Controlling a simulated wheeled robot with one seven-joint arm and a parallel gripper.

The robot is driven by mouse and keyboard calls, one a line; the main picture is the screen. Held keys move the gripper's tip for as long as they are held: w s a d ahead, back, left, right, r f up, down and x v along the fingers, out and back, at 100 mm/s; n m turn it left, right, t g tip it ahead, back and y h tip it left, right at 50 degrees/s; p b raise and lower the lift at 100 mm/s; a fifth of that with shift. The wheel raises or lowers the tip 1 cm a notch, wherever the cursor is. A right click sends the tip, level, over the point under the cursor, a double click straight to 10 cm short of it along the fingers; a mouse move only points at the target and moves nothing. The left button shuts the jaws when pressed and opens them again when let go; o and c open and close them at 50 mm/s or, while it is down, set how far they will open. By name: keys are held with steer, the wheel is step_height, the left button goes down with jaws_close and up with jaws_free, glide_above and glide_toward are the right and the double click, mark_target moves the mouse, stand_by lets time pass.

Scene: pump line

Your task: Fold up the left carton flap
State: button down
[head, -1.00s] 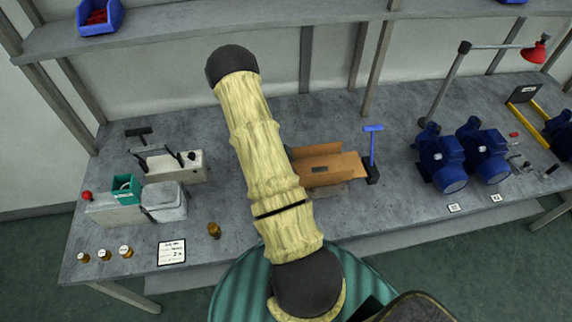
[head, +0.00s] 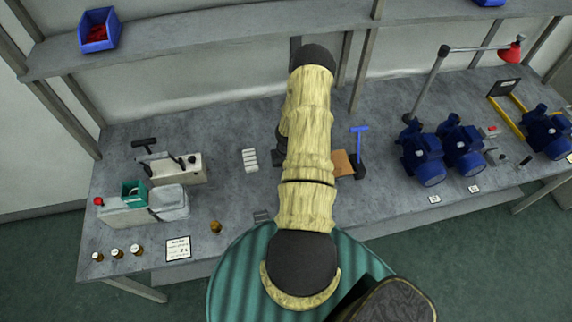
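The brown carton (head: 344,163) lies on the bench in the middle of the head view. My pale-sleeved arm stands in front of it, so only a flat brown part at its right side shows. The left flap is hidden behind my arm. My gripper is hidden behind the arm too; I cannot see its fingers or how near it is to the flap.
A blue T-handled tool (head: 358,148) stands just right of the carton. Blue pumps (head: 422,155) and a red lamp (head: 511,53) are farther right. A white ribbed item (head: 250,160) lies left of my arm.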

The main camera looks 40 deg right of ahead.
stand_by(0.4)
steer(key=c, duration=1.6)
jaws_free()
steer(key=shift+c, duration=0.2)
step_height(320, 180, up, 17)
steer(key=b, duration=0.3)
steer(key=shift+d+r, duration=0.15)
steer(key=shift+r, duration=0.05)
steer(key=shift+s, duration=0.1)
